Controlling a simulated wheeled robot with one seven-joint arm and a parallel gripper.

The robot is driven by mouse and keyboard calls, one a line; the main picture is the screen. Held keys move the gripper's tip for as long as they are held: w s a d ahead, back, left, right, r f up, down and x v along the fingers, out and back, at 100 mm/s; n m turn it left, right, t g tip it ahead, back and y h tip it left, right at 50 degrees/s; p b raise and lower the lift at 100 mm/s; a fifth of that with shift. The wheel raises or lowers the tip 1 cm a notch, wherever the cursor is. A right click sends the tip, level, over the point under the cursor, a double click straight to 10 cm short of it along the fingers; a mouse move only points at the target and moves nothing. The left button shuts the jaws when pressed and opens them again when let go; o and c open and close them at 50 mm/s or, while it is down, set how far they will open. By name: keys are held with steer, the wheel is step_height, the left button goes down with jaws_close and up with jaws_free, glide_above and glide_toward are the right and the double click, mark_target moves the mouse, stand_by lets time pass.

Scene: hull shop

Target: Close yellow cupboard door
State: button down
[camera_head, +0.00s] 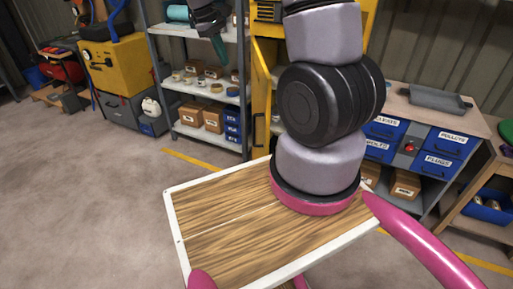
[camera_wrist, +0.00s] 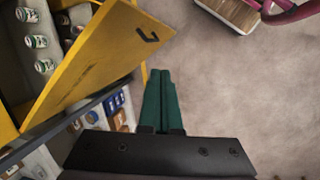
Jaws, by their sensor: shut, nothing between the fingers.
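The yellow cupboard door (camera_head: 261,92) stands open, seen nearly edge-on in the head view, left of my arm. In the wrist view the door (camera_wrist: 102,62) is a broad yellow panel with a dark handle (camera_wrist: 148,35). The yellow cupboard (camera_head: 350,18) is mostly hidden behind my arm; the wrist view shows several cans (camera_wrist: 40,42) inside it. My gripper (camera_head: 219,50) has green fingers held together with nothing between them. In the wrist view the gripper (camera_wrist: 162,74) is beside the door's lower edge; I cannot tell whether they touch.
A grey shelf rack (camera_head: 200,93) with boxes and blue bins stands left of the door. A workbench (camera_head: 425,107) with blue drawers is at the right. A yellow machine on a grey cabinet (camera_head: 122,65) stands at the left. The floor (camera_head: 90,190) at the front left is clear.

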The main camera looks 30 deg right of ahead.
steer(key=w+f+n+g+h, duration=0.1)
steer(key=w+f+n, duration=0.1)
steer(key=f, duration=0.7)
steer(key=w+f+n+g+h, duration=0.1)
steer(key=w+f+n+h, duration=0.15)
steer(key=f, duration=0.75)
steer(key=n+h, duration=0.2)
steer(key=n, duration=0.2)
glide_toward(254, 137)
steer(key=a+f, duration=0.3)
steer(key=f, duration=0.2)
steer(key=s+d+r+x, duration=0.1)
steer(key=x, duration=1.2)
steer(key=shift+s+d+r, duration=0.2)
steer(key=shift+s+r, duration=0.05)
steer(key=shift+s, duration=0.1)
steer(key=shift+n+y, duration=0.25)
